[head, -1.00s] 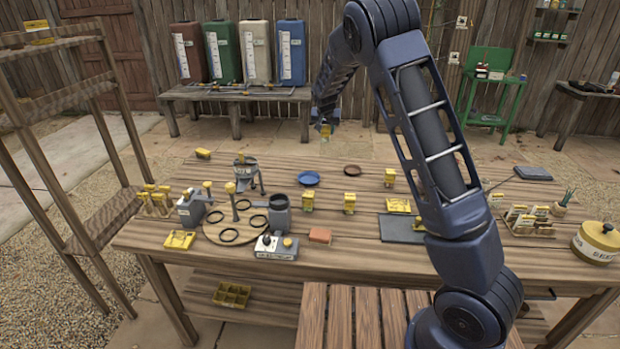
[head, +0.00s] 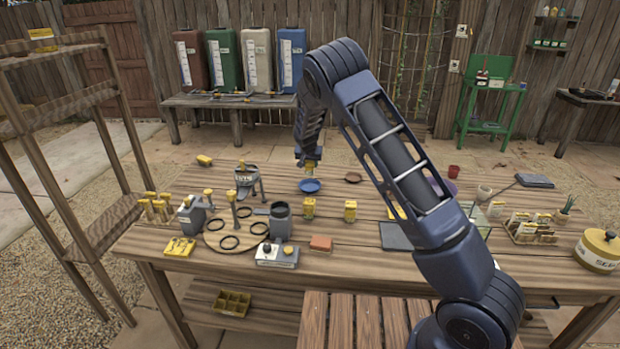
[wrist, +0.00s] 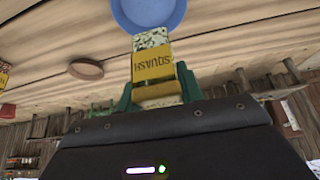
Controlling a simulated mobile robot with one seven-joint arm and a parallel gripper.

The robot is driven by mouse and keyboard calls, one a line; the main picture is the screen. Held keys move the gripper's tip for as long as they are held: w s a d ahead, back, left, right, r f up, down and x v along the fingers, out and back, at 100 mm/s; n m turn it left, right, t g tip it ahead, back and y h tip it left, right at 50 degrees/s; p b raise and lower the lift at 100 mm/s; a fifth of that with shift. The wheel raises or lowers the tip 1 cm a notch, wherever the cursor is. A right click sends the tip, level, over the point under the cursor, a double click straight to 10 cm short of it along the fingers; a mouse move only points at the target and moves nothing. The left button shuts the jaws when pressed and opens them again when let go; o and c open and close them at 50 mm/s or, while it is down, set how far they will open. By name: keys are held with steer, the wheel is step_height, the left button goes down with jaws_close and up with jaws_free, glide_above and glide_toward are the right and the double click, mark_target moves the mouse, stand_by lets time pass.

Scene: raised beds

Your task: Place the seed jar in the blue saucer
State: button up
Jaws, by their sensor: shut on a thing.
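My gripper (head: 309,160) is shut on the seed jar, a small jar with a yellow band. In the wrist view the jar (wrist: 153,62) reads SQUASH and sits between my green fingertips (wrist: 158,88). The blue saucer (head: 310,187) lies on the table just below my gripper in the head view. In the wrist view the saucer (wrist: 148,12) shows at the top edge, past the jar's end, partly cut off. The jar appears above the saucer's far side; the exact gap cannot be told.
A brown saucer (head: 353,177) lies just right of the blue one. Yellow-labelled jars (head: 309,208) (head: 350,211) stand nearer the front. A metal tripod stand (head: 247,180) is to the left, beside a round board (head: 215,238) with black rings. A terracotta brick (head: 321,243) lies in front.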

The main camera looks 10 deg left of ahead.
steer(key=shift+f, duration=3.55)
steer(key=o, duration=1)
steer(key=shift+f, duration=0.15)
steer(key=shift+o, duration=0.2)
steer(key=v, duration=1.2)
steer(key=shift+r, duration=0.2)
